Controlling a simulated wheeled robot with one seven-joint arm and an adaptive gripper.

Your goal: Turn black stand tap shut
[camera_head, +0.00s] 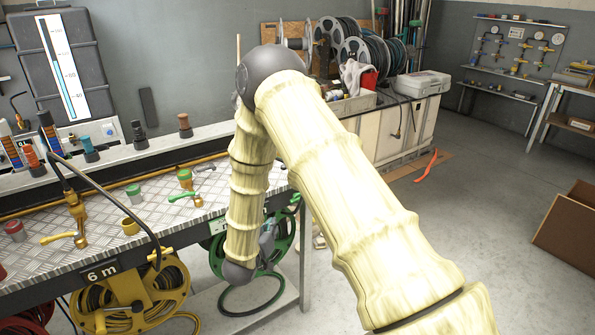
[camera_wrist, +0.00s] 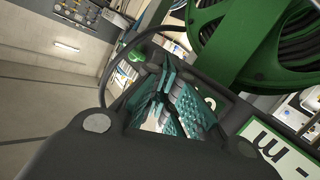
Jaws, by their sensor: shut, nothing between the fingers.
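I cannot pick out a black stand tap for certain in either view. A brass tap with a yellow lever (camera_head: 60,238) stands on the metal-plate bench at the left. A tap with a green lever (camera_head: 183,195) stands farther right on the bench. My gripper (camera_head: 268,238) hangs low at the bench's right end, in front of the green hose reel (camera_head: 284,240), partly hidden by my arm. In the wrist view, its teal fingers (camera_wrist: 165,100) are together with nothing held. The green reel (camera_wrist: 235,45) fills the upper right there, close beyond the fingers.
A yellow hose reel (camera_head: 135,297) hangs under the bench's front edge. A black hose (camera_head: 112,195) arches over that edge. A white cabinet (camera_head: 405,130) with dark hose reels stands behind. A cardboard box (camera_head: 570,225) is at the right. The floor between is mostly clear.

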